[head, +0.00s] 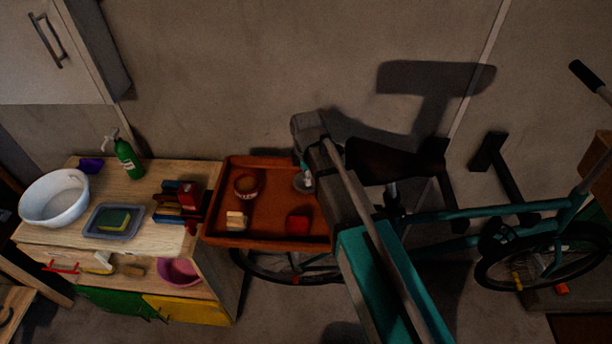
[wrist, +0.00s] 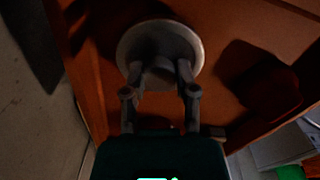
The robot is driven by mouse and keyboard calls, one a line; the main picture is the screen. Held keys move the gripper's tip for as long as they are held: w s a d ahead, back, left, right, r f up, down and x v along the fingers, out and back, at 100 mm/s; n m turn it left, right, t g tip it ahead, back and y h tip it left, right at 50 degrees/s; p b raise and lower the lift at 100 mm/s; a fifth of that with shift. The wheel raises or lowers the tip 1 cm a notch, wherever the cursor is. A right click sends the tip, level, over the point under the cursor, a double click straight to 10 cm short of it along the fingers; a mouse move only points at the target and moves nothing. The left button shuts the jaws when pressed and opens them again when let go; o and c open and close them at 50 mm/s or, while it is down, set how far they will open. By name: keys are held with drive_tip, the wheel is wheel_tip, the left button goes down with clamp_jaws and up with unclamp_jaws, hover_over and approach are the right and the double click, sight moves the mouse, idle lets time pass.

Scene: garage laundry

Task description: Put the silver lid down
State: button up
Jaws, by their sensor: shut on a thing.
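The silver lid (wrist: 160,33) is a round grey disc with a knob; in the wrist view my gripper (wrist: 160,73) has its two fingers closed around the knob. In the head view the lid (head: 300,183) shows only in part at the right side of the orange-brown tray (head: 265,239), with my arm covering much of it. Behind the lid in the wrist view is the tray's surface. I cannot tell whether the lid touches the tray or hangs just above it.
The tray also holds a brown round bowl (head: 246,185), a pale block (head: 236,220) and a red object (head: 298,224). A wooden bench (head: 145,185) with a white basin (head: 54,196) and green bottle (head: 128,158) stands left. A teal bicycle (head: 450,215) is at right.

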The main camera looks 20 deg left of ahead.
drive_tip(key=shift+f, duration=0.15)
drive_tip(key=o, duration=0.9)
drive_tip(key=shift+c, duration=0.2)
wheel_tip(320, 180, up, 12)
drive_tip(key=p, duration=1.2)
drive_tip(key=shift+r, duration=0.25)
idle(0.4)
